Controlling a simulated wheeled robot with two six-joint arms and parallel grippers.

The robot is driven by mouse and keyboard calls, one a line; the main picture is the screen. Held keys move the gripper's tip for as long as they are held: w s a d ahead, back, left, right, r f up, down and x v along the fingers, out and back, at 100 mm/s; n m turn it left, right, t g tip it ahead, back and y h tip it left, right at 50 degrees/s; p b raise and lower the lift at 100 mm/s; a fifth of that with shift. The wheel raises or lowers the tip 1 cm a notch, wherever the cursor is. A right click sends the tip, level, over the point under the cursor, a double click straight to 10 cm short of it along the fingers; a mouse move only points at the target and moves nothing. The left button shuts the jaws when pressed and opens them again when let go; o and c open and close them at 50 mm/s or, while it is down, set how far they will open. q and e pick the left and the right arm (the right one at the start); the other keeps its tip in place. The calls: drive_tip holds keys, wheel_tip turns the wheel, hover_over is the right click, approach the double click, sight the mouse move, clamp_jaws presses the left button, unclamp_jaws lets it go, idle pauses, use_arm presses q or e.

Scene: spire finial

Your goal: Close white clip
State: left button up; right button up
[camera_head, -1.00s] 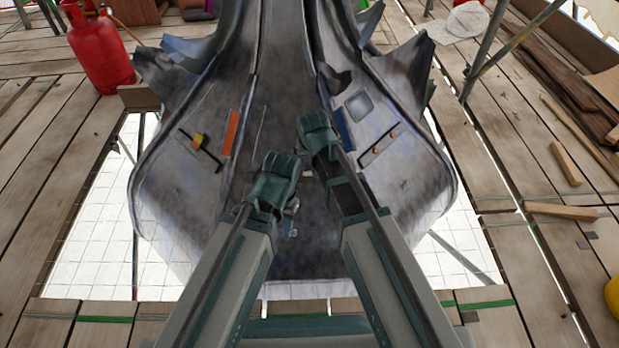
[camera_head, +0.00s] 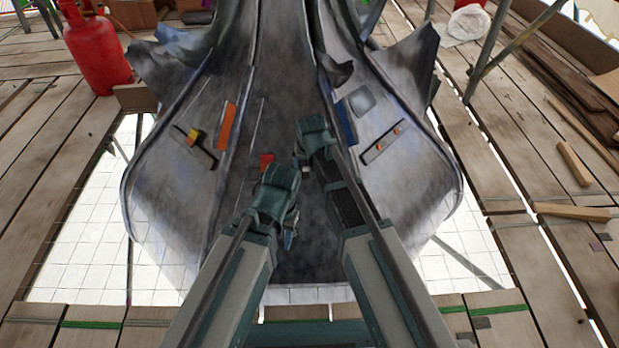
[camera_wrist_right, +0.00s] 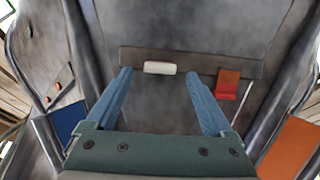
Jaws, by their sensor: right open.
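The white clip (camera_wrist_right: 160,68) is a small pale block on a dark bar (camera_wrist_right: 140,57) across the grey metal face. It lies between and just beyond the blue fingertips of my right gripper (camera_wrist_right: 158,77), which is open and apart from it. In the head view the right gripper (camera_head: 316,140) is over the middle of the finial and largely hides the bar. I cannot tell from this view whether the clip is open. My left gripper (camera_head: 277,193) is nearer the bottom edge, at left; its jaws are not clear.
A red clip (camera_wrist_right: 228,84) sits on the same bar and also shows in the head view (camera_head: 267,160). Orange (camera_head: 227,126) and blue (camera_head: 346,122) plates flank the middle panel. A yellow clip (camera_head: 193,136) is at left. Open gaps surround the finial (camera_head: 400,200).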

drive_tip(key=b+x, duration=0.4)
drive_tip(key=x, duration=0.1)
drive_tip(key=shift+w+f, duration=0.1)
drive_tip(key=shift+f, duration=0.1)
use_arm(q)
wheel_tip(320, 180, down, 5)
